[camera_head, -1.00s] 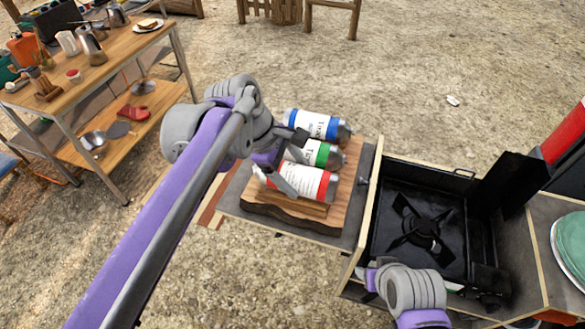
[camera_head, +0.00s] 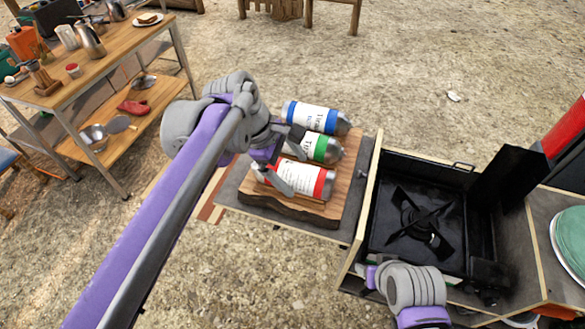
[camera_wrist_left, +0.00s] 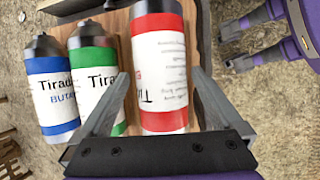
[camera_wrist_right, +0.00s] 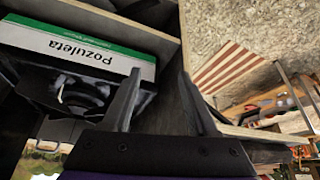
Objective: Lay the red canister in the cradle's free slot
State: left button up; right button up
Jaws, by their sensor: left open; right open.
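The red canister (camera_head: 305,180) lies on its side on the wooden cradle (camera_head: 285,205), nearest the front. A green canister (camera_head: 322,149) and a blue canister (camera_head: 315,117) lie beside it, roughly parallel. My left gripper (camera_head: 288,158) is open over the red canister. In the left wrist view the red canister (camera_wrist_left: 158,55) passes between the open fingers (camera_wrist_left: 162,75); I cannot tell whether they touch it. The arm hides part of the canisters' left ends. My right gripper (camera_wrist_right: 160,75) is open and empty near the stove; its fingers are hard to see in the head view.
A black stove (camera_head: 420,215) stands in a wooden box right of the cradle. A green-and-white box (camera_wrist_right: 80,45) shows in the right wrist view. A table (camera_head: 110,55) with kettles is at the left. Green plates (camera_head: 570,240) are at the far right.

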pick_arm(q)
jog(key=v, duration=1)
jog(key=shift+a+r+p, duration=0.2)
jog(key=shift+r+p, duration=0.1)
jog(key=shift+r, duration=0.05)
jog(key=shift+s, duration=0.1)
